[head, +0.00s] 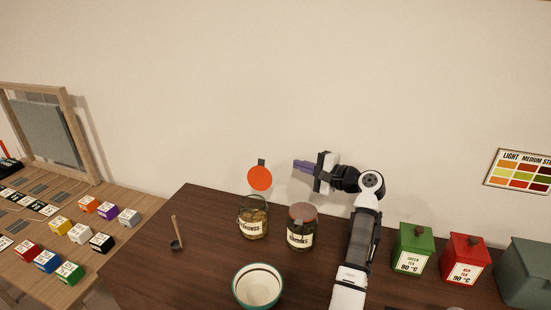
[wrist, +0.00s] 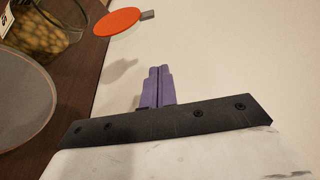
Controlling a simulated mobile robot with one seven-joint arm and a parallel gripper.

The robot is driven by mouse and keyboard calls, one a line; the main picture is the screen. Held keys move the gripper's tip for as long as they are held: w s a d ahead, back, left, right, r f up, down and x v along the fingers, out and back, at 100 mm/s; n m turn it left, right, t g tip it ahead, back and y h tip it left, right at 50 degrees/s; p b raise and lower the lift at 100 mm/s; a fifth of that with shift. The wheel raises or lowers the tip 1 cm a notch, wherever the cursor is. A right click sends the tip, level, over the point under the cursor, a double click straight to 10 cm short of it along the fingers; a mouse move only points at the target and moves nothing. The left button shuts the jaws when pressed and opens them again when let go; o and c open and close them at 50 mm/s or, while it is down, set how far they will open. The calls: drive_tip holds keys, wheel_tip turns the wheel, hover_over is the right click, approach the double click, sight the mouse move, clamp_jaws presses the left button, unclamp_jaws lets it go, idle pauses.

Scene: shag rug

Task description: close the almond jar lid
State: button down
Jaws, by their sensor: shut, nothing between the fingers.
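The jar with the open lid (head: 254,222) stands on the dark table, with pale brown pieces inside and a label that is hard to read in full. Its round orange lid (head: 260,179) stands upright above the back of the mouth, with a grey tab at its upper edge. The wrist view shows this lid (wrist: 117,21) and the open jar (wrist: 45,30) at upper left. My gripper (head: 296,166) is shut and empty, its purple fingers pointing left. It is to the right of the lid at about its height in the picture, apart from it.
A second jar (head: 301,231) with its reddish lid closed stands just right of the open jar, below my gripper. A bowl (head: 258,286) stands in front, a scoop (head: 176,240) lies left. Green (head: 412,248) and red (head: 465,258) tins stand right. The wall is behind.

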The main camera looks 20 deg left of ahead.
sight(260, 175)
drive_tip(key=b+x, duration=0.3)
drive_tip(key=x, duration=0.7)
drive_tip(key=shift+s+r+p, duration=0.2)
drive_tip(key=shift+s+p, duration=0.05)
drive_tip(key=shift+s, duration=0.4)
drive_tip(key=shift+s+r+p, duration=0.2)
drive_tip(key=shift+s+p, duration=0.1)
drive_tip(key=shift+s, duration=0.35)
drive_tip(key=shift+s+r+p, duration=0.2)
drive_tip(key=shift+s+p, duration=0.05)
drive_tip(key=shift+s, duration=0.4)
